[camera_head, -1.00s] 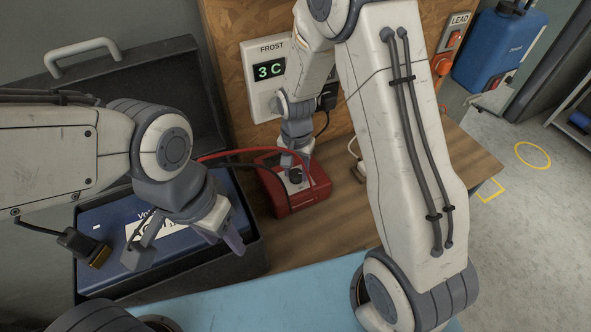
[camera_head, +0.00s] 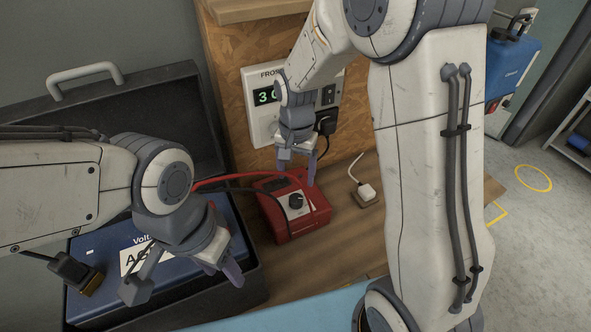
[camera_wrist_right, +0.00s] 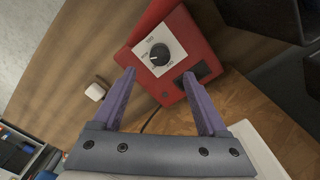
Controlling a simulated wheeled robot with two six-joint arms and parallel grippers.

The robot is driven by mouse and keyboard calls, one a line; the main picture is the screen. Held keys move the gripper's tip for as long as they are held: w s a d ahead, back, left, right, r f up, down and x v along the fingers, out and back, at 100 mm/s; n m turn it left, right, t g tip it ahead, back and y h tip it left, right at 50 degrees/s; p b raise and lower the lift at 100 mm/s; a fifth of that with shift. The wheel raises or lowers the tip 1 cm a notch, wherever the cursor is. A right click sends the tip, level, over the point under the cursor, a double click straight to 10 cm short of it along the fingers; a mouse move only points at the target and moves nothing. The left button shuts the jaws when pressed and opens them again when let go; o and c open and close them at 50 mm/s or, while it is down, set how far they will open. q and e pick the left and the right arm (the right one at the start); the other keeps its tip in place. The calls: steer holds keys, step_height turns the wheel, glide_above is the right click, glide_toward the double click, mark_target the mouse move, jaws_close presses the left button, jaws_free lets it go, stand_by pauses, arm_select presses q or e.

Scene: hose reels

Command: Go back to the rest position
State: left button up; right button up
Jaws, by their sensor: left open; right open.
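My left gripper (camera_head: 228,268) hangs at the lower left, in front of the blue battery box (camera_head: 205,246), with its fingertips pointing down. It is open and I see nothing in it. My right gripper (camera_head: 298,168) is open and empty, above the back of the red charger box (camera_head: 288,222) on the wooden bench. In the right wrist view its two purple fingers (camera_wrist_right: 160,100) are spread apart, with the red box and its black knob (camera_wrist_right: 160,54) beyond them. My right upper arm covers much of the right side of the head view.
A white panel (camera_head: 252,121) with a green display is on the wooden backboard. A small white plug (camera_head: 366,191) lies on the bench (camera_head: 340,235) right of the charger. Red and black cables run left from the charger. An open black case (camera_head: 120,100) stands at left.

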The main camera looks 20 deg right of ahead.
steer(key=shift+r, duration=0.95)
steer(key=s+a+r+n, duration=0.1)
steer(key=s+a+n, duration=0.1)
steer(key=s+n, duration=0.2)
steer(key=s+a+r+n, duration=0.2)
steer(key=s+n, duration=0.3)
steer(key=s, duration=0.6)
steer(key=s+a+r+n+y, duration=0.1)
steer(key=s+a+r+n, duration=0.1)
steer(key=s+a+n, duration=0.2)
steer(key=s+n, duration=0.1)
steer(key=s, duration=0.2)
steer(key=shift+s+r, duration=0.15)
steer(key=shift+s, duration=0.2)
steer(key=shift+a, duration=0.1)
